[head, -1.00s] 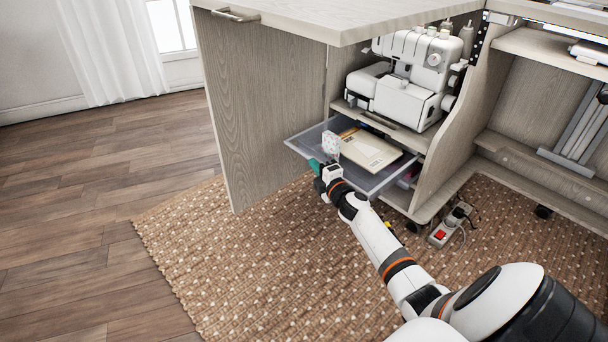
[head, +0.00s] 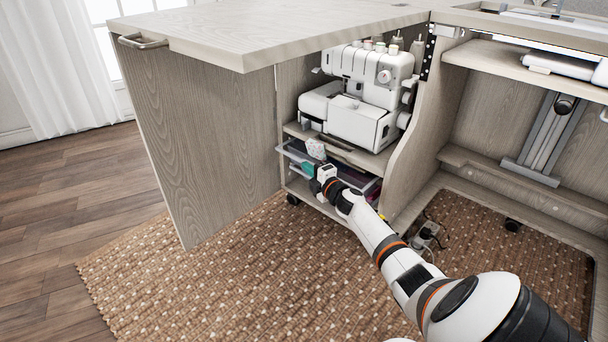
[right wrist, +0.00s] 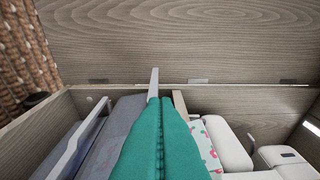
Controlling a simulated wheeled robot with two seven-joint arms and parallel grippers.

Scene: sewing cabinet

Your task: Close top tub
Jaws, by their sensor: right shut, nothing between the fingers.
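The top tub (head: 291,152) is a clear, greyish plastic drawer under the sewing machine shelf. In the head view most of it is inside the cabinet, with its front left part still sticking out. My right gripper (head: 309,169) is at the front of the tub, its teal fingers shut and empty; I cannot tell whether they touch it. In the right wrist view the shut teal fingers (right wrist: 160,105) point into the cabinet, with a pale tub rim (right wrist: 78,138) to their left. My right arm hides part of the tub front. My left gripper is out of view.
A white sewing machine (head: 358,95) stands on the shelf above. The open cabinet door (head: 215,140) is on the left, below the tabletop (head: 260,30). A white patterned item (head: 316,149) is by the gripper.

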